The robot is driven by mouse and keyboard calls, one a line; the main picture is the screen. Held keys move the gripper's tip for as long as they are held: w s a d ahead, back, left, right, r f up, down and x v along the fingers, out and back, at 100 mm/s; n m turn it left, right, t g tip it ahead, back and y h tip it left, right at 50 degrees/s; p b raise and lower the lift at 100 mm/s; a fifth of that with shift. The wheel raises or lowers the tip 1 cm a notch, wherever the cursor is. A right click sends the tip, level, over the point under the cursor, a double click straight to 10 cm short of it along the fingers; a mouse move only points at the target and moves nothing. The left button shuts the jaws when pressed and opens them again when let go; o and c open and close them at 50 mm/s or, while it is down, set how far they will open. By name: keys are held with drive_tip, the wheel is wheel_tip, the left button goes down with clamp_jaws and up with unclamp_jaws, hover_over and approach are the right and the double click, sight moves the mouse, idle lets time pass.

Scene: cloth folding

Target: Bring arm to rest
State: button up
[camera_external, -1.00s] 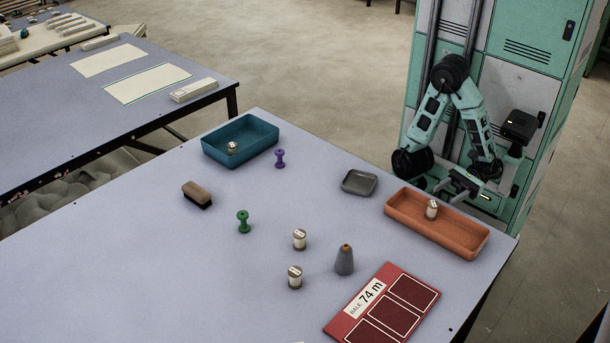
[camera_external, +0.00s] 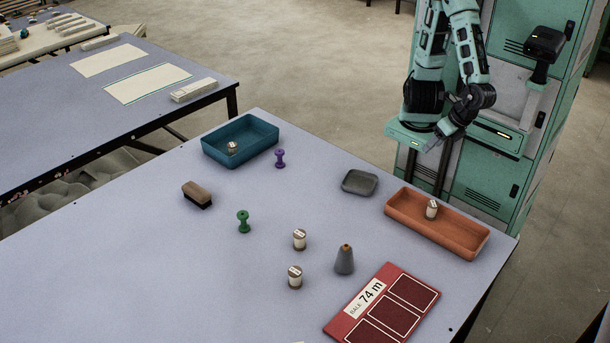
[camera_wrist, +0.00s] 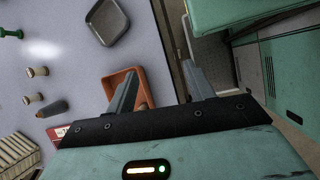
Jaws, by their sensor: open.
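My arm is folded against my column beyond the table's (camera_external: 110,270) right corner in the external view. My gripper (camera_wrist: 160,88) is open, with nothing between its two fingers in the wrist view. It hangs above and behind the orange tray (camera_external: 405,210), apart from the table and everything on it. The orange tray also shows below the left finger in the wrist view (camera_wrist: 109,82). In the external view the fingertips are small and dark against my body.
A spool (camera_external: 432,208) stands in the orange tray, another (camera_external: 233,147) in the blue tray (camera_external: 262,130).

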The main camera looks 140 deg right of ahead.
drive_tip(key=w+a+r+m+y+p, duration=0.1)
drive_tip(key=a+r+m+y+p, duration=0.1)
drive_tip(key=r+m+y+p, duration=0.1)
drive_tip(key=w+a+r+m+g+y+p, duration=0.1)
drive_tip(key=w+a+r+m+y+p, duration=0.1)
drive_tip(key=r+m+p, duration=0.4)
wheel_tip(320, 180, up, 3)
drive_tip(key=shift+a+r+y+p, duration=0.2)
drive_tip(key=shift+a+y+p, duration=0.2)
drive_tip(key=shift+a+p, duration=0.35)
